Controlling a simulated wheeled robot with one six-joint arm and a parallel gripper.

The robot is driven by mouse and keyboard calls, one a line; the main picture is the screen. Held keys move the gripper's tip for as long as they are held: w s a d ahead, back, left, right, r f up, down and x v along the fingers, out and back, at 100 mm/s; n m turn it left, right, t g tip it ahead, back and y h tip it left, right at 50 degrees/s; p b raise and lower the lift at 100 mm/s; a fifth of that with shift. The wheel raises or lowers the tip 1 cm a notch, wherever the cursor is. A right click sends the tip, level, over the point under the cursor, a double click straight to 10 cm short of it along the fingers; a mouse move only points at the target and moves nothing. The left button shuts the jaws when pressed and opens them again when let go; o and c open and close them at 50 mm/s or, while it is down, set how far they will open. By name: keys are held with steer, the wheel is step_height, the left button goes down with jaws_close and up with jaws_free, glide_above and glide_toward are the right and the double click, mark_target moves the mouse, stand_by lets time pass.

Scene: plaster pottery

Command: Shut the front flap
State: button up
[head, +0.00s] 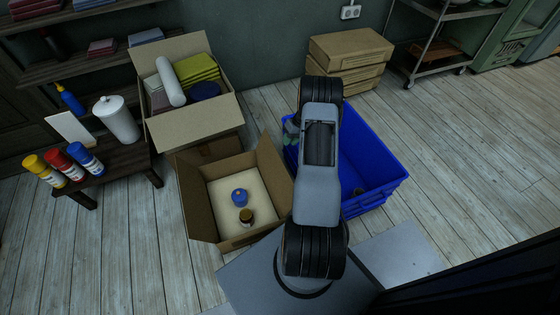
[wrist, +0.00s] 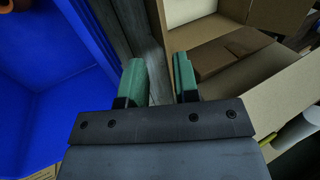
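An open cardboard box (head: 190,205) stands on the floor left of my arm. Its flaps stand up or lean outward around the opening; I cannot clearly tell the front flap from the near wall. My gripper (head: 291,132) is mostly hidden by my arm, above the gap between this box and the blue crate. In the wrist view, my gripper's green fingers (wrist: 160,78) are apart and empty, with cardboard panels (wrist: 248,85) to their right.
A blue crate (head: 358,155) stands right of the box. A fuller open carton (head: 195,128) is behind it. A low table (head: 115,165) with bottles is at left. Stacked closed cartons (head: 350,50) stand at the back. Floor is clear on the right.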

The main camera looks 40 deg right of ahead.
steer(key=b, duration=0.3)
glide_toward(275, 170)
steer(key=f, duration=0.1)
steer(key=w+f, duration=0.1)
steer(key=f, duration=0.1)
steer(key=shift+w+a, duration=0.25)
steer(key=shift+a, duration=0.1)
steer(key=shift+c, duration=0.4)
jaws_close()
